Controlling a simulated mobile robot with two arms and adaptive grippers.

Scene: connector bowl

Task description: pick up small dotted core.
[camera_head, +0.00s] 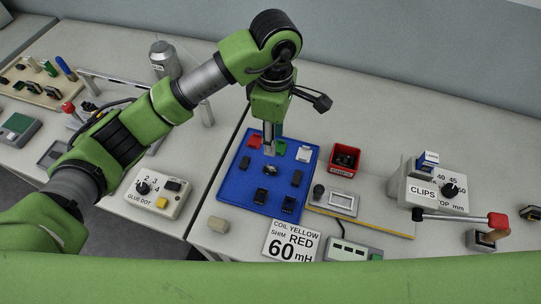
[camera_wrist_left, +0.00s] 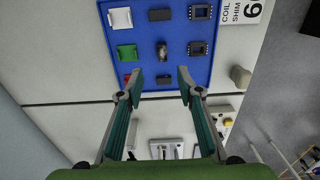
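The blue mat (camera_head: 228,195) holds several small parts. Two dark, core-like pieces lie in its near row (camera_head: 262,195) (camera_head: 289,204), also showing at the right in the left wrist view (camera_wrist_left: 197,48) (camera_wrist_left: 200,12). I cannot make out dots on either, so the small dotted core is not certain. My left gripper (camera_head: 269,150) points down above the mat's far half. In the left wrist view its fingers (camera_wrist_left: 159,83) are apart and empty, with a dark block (camera_wrist_left: 163,78) appearing between the tips and a rounded metallic piece (camera_wrist_left: 163,51) beyond. My right gripper is not in view.
Red (camera_head: 254,142), green (camera_head: 280,147) and white (camera_head: 304,154) pieces line the mat's far side. A red bin (camera_head: 345,158) and a scale-like device (camera_head: 342,202) stand to the right. A sign (camera_head: 291,241) lies in front, a glue dot box (camera_head: 158,193) left.

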